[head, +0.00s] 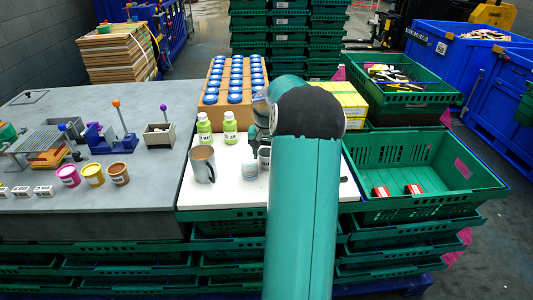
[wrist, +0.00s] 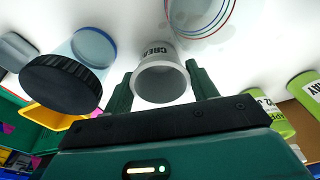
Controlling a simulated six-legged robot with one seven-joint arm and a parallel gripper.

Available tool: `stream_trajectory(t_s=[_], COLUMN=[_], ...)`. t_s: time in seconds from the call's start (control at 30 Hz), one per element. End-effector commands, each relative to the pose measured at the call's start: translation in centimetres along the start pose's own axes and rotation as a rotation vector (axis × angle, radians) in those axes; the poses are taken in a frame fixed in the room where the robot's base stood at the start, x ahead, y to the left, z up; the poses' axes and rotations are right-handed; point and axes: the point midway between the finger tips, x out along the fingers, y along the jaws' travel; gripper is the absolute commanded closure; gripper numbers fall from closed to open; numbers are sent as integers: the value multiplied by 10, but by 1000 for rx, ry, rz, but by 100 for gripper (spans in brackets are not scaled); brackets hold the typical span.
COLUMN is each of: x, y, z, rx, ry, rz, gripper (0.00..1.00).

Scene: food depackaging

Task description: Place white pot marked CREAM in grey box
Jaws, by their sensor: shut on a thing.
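The white pot marked CREAM (wrist: 158,52) is between the two green fingers of my gripper (wrist: 160,74) in the wrist view. My gripper is shut on it, and its open rim and grey inside face the camera. In the head view my own arm covers most of the gripper, and I cannot make out the pot clearly. A small grey box (head: 158,141) stands on the grey table at the left, with something dark and light inside its top.
Pink, yellow and brown pots (head: 93,177) stand on the grey table (head: 150,190). A clear jar with a black lid (wrist: 60,84) is left of my gripper. A green crate (head: 425,150) is at the right.

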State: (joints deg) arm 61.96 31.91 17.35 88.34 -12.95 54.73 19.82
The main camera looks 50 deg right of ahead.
Motion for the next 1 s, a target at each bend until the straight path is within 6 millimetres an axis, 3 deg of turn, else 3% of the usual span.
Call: stream_trajectory(t_s=[0.47,1.0], x=[-8,-110], y=[0,0], z=[-1,-1], rx=[0,1], ry=[3,3], rz=[0,0], gripper=[33,33])
